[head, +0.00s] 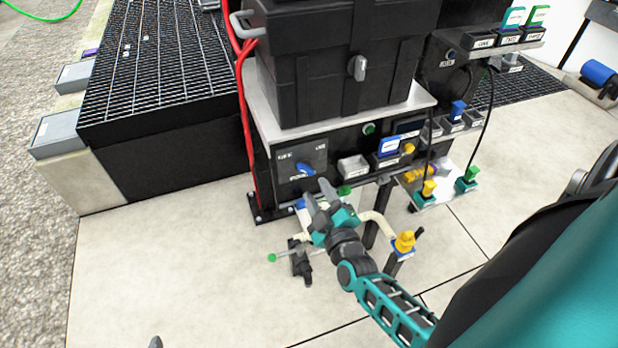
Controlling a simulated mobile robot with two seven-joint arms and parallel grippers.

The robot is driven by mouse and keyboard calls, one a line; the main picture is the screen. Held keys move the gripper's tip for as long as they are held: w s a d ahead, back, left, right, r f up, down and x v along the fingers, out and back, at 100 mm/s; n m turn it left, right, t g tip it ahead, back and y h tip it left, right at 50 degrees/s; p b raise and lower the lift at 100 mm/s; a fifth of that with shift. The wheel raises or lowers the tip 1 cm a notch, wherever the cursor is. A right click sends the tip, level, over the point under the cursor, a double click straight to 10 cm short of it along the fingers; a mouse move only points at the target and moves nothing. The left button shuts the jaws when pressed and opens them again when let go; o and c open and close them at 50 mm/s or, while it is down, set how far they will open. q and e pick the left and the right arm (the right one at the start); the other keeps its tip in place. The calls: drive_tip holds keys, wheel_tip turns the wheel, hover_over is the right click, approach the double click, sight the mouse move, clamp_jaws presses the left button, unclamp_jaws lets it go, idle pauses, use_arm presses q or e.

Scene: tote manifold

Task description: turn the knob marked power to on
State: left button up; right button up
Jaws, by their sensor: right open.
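The blue power knob (306,169) is on a black square panel (313,156) at the front of the metal stand. White lettering shows at the panel's upper left, upper right and under the knob; it looks like OFF at left and ON at right. The knob's bar lies slantwise, and I cannot tell which mark it points to. My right gripper (317,189) is open just below and in front of the knob, with its grey fingers pointing up toward the panel. It appears apart from the knob. A grey tip at the bottom edge may be my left gripper (155,342).
A black tote (325,70) sits on the stand above the panel. A red hose (245,120) runs down the left side. A yellow-capped pipe (404,242) stands near my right arm. Floor at left is clear.

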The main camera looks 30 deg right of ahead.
sight(307, 173)
drive_tip(key=b+x, duration=0.1)
drive_tip(key=x, duration=0.5)
drive_tip(key=shift+c, duration=0.2)
drive_tip(key=shift+s+a, duration=0.1)
clamp_jaws()
